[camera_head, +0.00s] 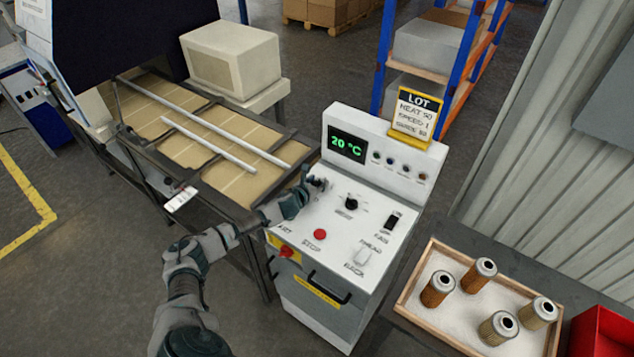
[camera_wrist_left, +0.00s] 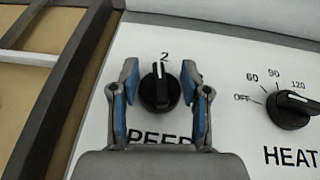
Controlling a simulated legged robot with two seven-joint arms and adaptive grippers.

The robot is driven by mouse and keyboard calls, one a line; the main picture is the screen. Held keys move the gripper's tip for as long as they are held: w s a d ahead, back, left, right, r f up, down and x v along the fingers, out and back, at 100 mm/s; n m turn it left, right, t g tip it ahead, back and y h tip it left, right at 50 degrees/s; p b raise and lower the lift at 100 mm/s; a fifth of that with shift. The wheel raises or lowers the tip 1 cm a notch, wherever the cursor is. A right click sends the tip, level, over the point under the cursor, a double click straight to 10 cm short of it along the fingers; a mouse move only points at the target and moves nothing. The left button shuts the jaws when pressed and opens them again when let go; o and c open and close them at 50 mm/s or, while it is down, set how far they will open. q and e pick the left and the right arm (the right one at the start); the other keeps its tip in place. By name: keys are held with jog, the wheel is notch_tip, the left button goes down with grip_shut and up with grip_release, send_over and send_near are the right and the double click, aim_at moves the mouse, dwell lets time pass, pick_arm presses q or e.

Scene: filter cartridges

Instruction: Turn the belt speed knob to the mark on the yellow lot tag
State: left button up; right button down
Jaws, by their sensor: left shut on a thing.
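The belt speed knob (camera_wrist_left: 160,88) is black with a white pointer line and sits on the white control panel. Its pointer aims almost straight up, close to the 2 mark; other speed marks are hidden behind my fingers. My left gripper (camera_wrist_left: 160,76) is shut on this knob, one blue-padded finger on each side. In the head view my left gripper (camera_head: 308,188) reaches the panel's left side and largely covers the knob. The yellow lot tag (camera_head: 413,116) stands atop the panel; its small print seems to read HEAT 90, SPEED 1. My right gripper is not in view.
The heat knob (camera_head: 351,203) is right of the speed knob. A red stop button (camera_head: 320,234) and a black switch (camera_head: 391,221) share the panel. The display (camera_head: 347,144) reads 20 °C. A conveyor (camera_head: 215,185) lies left; a wooden tray (camera_head: 412,283) holds several filter cartridges.

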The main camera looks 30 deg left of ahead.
pick_arm(q)
jog(key=n+y+p, duration=0.2)
jog(key=n+y, duration=0.1)
jog(key=n+g+y+p, duration=0.1)
jog(key=y, duration=0.1)
jog(key=shift+r, duration=0.3)
jog(key=shift+n+g+y+p, duration=0.6)
jog(key=shift+n+y, duration=0.3)
jog(key=shift+n, duration=0.2)
jog(key=shift+f+n+g+y, duration=0.1)
jog(key=shift+n+g+y, duration=0.7)
jog(key=shift+n+y, duration=0.4)
jog(key=shift+n+g+y, duration=0.7)
jog(key=shift+n+g, duration=0.1)
jog(key=shift+n, duration=0.1)
jog(key=shift+f, duration=0.1)
jog(key=shift+n+g, duration=0.3)
jog(key=o, duration=1.1)
jog(key=shift+o, duration=0.2)
jog(key=shift+d, duration=0.15)
